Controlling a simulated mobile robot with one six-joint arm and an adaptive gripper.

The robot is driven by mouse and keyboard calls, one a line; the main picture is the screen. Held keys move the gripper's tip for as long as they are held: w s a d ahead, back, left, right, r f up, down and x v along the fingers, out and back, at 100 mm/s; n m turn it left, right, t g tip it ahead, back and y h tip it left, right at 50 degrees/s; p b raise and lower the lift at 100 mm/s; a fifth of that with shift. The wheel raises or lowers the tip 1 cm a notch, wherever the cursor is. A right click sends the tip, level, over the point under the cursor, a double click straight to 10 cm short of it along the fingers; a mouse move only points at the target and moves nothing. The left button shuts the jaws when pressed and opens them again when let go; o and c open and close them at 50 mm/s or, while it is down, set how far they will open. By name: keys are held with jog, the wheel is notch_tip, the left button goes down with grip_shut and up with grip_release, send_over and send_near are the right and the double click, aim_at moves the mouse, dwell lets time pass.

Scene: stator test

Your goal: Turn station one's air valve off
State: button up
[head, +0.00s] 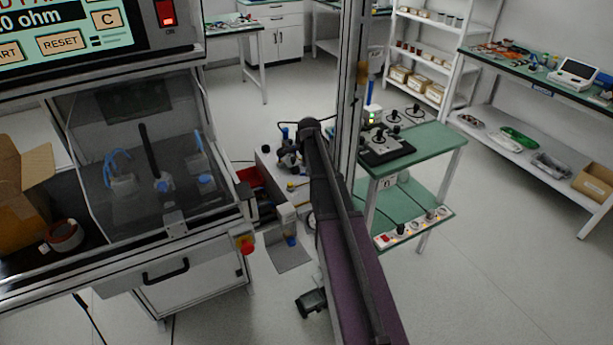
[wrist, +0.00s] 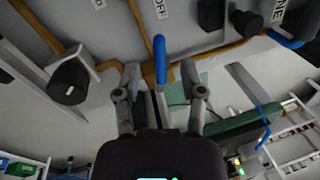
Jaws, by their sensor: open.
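In the wrist view a valve handle with a blue grip (wrist: 160,58) stands at a brass pipe on a pale panel, near a white label reading OFF (wrist: 160,9). My gripper (wrist: 162,88) is open, with one finger on each side of this handle in the picture; I cannot tell whether either finger touches it. A second blue handle (wrist: 285,39) is at the upper right, beside a cut-off label ending in NE (wrist: 278,10). Which handle is station one's valve is not clear. In the head view my arm reaches away from me, and the valves cannot be made out.
A black knob (wrist: 69,84) and dark blocks (wrist: 211,14) stick out near the pipes (wrist: 220,50). In the head view a test cabinet (head: 190,290) with a red button stands left, and a green-topped cart (head: 430,145) stands right. The floor at right (head: 500,270) is clear.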

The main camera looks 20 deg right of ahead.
jog(key=shift+w+f+b, duration=0.2)
jog(key=shift+f+b, duration=0.45)
jog(key=shift+f, duration=0.3)
grip_shut()
